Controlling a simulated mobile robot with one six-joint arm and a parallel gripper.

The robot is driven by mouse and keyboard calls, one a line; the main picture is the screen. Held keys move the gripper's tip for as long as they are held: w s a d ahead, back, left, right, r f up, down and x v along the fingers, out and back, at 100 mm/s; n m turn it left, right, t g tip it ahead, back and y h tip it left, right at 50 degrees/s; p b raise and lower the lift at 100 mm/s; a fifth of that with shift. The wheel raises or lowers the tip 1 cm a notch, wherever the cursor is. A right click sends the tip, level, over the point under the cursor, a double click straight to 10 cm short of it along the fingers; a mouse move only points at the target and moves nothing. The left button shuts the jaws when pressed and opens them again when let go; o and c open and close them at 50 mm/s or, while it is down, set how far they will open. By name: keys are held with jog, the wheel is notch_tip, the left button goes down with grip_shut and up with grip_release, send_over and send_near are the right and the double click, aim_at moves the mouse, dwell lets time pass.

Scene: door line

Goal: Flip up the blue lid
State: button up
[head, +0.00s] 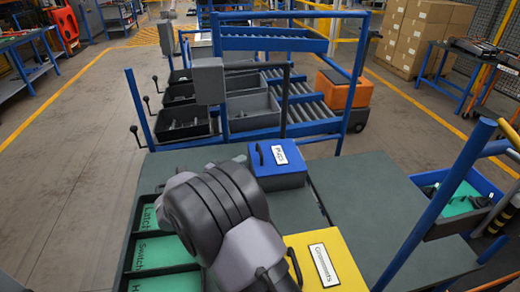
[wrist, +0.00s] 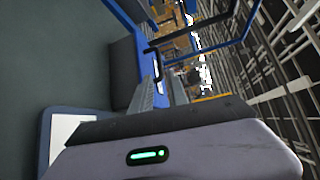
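The blue lid (head: 277,158) is flat on top of a small blue box on the green-grey bench in the head view. It has a white label and a black handle at its left side. My gripper's end is hidden behind my own arm in the head view. In the wrist view two grey fingers of my gripper (wrist: 163,88) point up the picture, close together with a narrow gap; I cannot tell if they are open. A blue surface with a black handle and a white label shows just beyond the fingertips. No contact is visible.
A yellow box (head: 328,262) with a label and black handle stands in front of the blue box. Green-labelled compartments (head: 163,253) are at left. Behind stand dark bins (head: 182,122) and a roller rack (head: 305,108). A blue post (head: 440,200) crosses the right side; bare bench lies between.

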aim_at(259, 148)
jog(key=b+x, duration=0.2)
jog(key=x, duration=1)
jog(key=shift+a+b, duration=0.1)
jog(key=shift+b, duration=0.2)
grip_shut()
dwell(0.7)
